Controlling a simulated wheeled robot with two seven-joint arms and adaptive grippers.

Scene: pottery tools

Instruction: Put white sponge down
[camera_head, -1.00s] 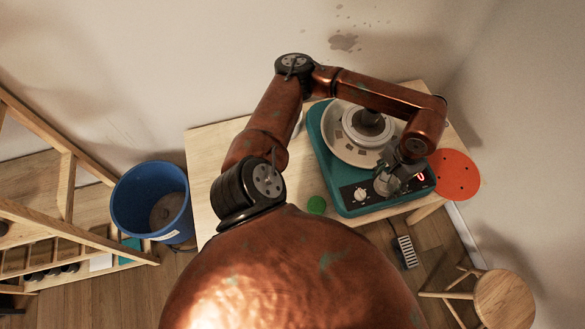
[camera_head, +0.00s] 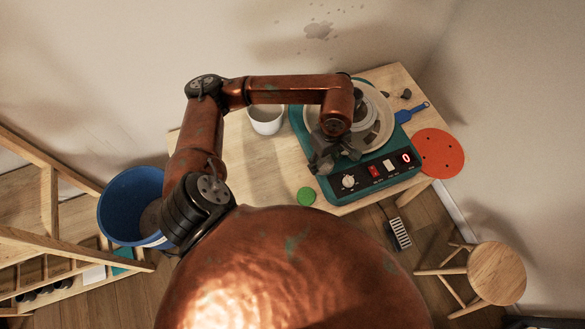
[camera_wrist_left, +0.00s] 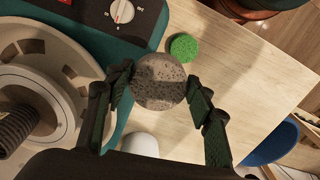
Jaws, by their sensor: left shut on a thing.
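The white sponge (camera_wrist_left: 159,82) shows as a round, speckled grey-white disc in the left wrist view. My left gripper (camera_wrist_left: 157,88) is shut on it, one finger on each side. In the head view the left gripper (camera_head: 322,162) is over the left front edge of the teal pottery wheel (camera_head: 345,190). The sponge is hard to make out there. In the wrist view, bare wood table (camera_wrist_left: 235,65) lies beyond the sponge. My right gripper is not in view.
A round green sponge (camera_head: 306,196) lies on the table left of the wheel. A white cup (camera_head: 266,124) stands behind it. A blue tool (camera_head: 412,113) and an orange disc (camera_head: 438,153) are to the right. A blue bucket (camera_head: 130,205) and a stool (camera_head: 497,272) stand off the table.

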